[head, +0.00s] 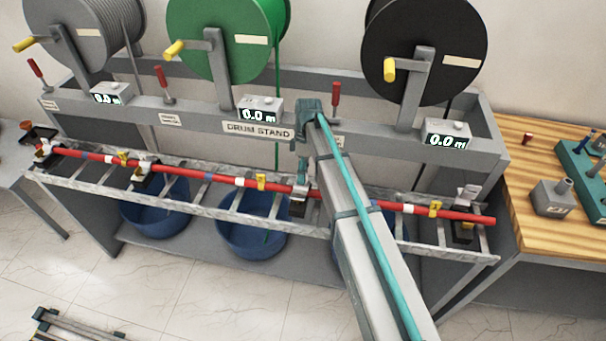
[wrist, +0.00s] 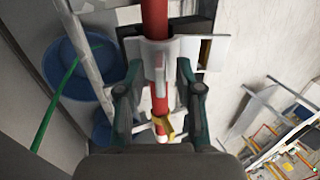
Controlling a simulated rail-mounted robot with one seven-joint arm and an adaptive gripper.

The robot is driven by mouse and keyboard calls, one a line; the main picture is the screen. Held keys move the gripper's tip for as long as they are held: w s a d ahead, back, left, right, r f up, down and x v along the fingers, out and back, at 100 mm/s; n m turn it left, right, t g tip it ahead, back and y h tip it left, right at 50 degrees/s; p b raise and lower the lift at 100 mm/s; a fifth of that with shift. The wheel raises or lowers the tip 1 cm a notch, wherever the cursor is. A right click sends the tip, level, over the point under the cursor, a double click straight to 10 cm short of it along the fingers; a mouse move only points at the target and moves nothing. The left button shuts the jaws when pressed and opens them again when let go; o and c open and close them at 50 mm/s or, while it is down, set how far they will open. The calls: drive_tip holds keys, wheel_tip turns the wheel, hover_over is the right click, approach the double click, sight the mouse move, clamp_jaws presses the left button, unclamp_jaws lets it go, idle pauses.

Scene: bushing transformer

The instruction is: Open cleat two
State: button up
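A red cable (head: 335,201) runs along the metal ladder rack and passes through several cleats. One cleat (head: 298,206) sits right below my gripper (head: 303,172), near the middle of the rack; the arm partly covers it. In the wrist view this cleat (wrist: 155,50) is a pale clamp around the red cable (wrist: 153,14), with a narrow tab along the cable. My gripper (wrist: 160,92) has its dark green fingers apart, one on each side of the cable and tab. I cannot tell whether they touch the cleat. Other cleats stand at left (head: 145,174) and right (head: 464,212).
The drum stand (head: 205,117) behind carries grey, green (head: 228,40) and black drums and red-handled levers (head: 336,95). Blue tubs (head: 250,235) stand below the rack. A wooden table (head: 525,190) with fixtures is at right. Yellow tags (head: 261,182) hang on the cable.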

drive_tip(key=shift+w+r, duration=0.1)
drive_tip(key=a+v, duration=0.1)
drive_tip(key=v, duration=1)
drive_tip(key=shift+d+r, duration=0.35)
drive_tip(key=shift+d, duration=0.15)
